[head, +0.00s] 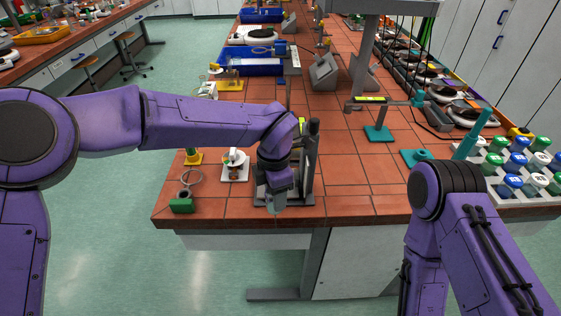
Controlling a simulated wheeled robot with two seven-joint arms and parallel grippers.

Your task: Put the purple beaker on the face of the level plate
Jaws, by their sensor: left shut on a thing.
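My left gripper (276,196) points down over the front edge of the near bench. It is shut on a small, pale, see-through vessel (275,209), which looks like the beaker. Most of the vessel is hidden by the gripper, and I cannot make out a purple tint. Behind the gripper stands a dark grey upright stand (312,150) with a flat base (303,198). My left arm and gripper cover part of it. I cannot tell for sure which surface is the level plate. My right gripper is out of view; only the arm shows at lower right.
A green block with a ring (181,206) and a white square base (235,172) stand left of the stand. A teal stand with a bar (379,133) is further back. A white rack (517,191) of coloured caps is at right. The tiled bench front (365,198) is clear.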

